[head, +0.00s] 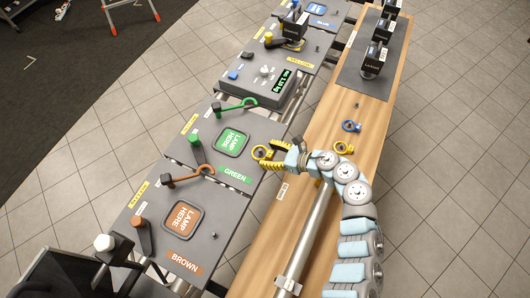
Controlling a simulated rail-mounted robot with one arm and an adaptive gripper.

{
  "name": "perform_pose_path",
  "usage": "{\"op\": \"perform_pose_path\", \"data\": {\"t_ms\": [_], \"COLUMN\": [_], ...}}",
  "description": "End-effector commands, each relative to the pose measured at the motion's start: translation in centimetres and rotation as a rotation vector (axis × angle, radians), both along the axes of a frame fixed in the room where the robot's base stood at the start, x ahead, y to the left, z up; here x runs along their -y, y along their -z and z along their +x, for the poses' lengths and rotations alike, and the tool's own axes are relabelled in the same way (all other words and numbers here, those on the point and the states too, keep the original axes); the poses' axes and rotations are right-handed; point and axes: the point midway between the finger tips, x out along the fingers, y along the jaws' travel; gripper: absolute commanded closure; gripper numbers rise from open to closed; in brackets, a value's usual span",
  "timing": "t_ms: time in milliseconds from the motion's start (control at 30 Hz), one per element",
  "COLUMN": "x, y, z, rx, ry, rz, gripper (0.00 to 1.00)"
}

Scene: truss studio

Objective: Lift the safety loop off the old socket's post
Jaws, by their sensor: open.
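My gripper (268,154) has yellow fingers and is open, at the right edge of the green panel (208,141). A small yellow ring-like shape shows between the fingers; I cannot tell whether it is a separate loop. A green loop (250,101) on a green arm lies up and left of my gripper. A brown loop (207,169) on a brown arm lies to its left, on the brown panel's side. A blue ring (350,126) and a yellow ring (341,147) lie on the wooden bench. I cannot tell which is the old socket's post.
A dark box with a lit display (263,78) stands beyond the green panel. A black lamp (293,24) stands by the yellow panel. Several black lamps stand on a dark mat (358,84) on the wooden bench (330,108). A metal rail (308,235) runs beside the panels.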

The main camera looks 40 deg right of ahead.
Motion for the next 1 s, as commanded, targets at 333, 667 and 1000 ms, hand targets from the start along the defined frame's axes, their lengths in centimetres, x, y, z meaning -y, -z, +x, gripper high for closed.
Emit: {"op": "perform_pose_path", "data": {"t_ms": [333, 667, 1000], "x": [0.01, 0.01, 0.08], "y": [0.07, 0.1, -0.72], "z": [-0.04, -0.06, -0.1], "rx": [-0.001, -0.001, -0.001], "ry": [0.001, 0.001, 0.001], "rz": [0.0, 0.0, -0.002], "gripper": [0.77, 1.0, 1.0]}}
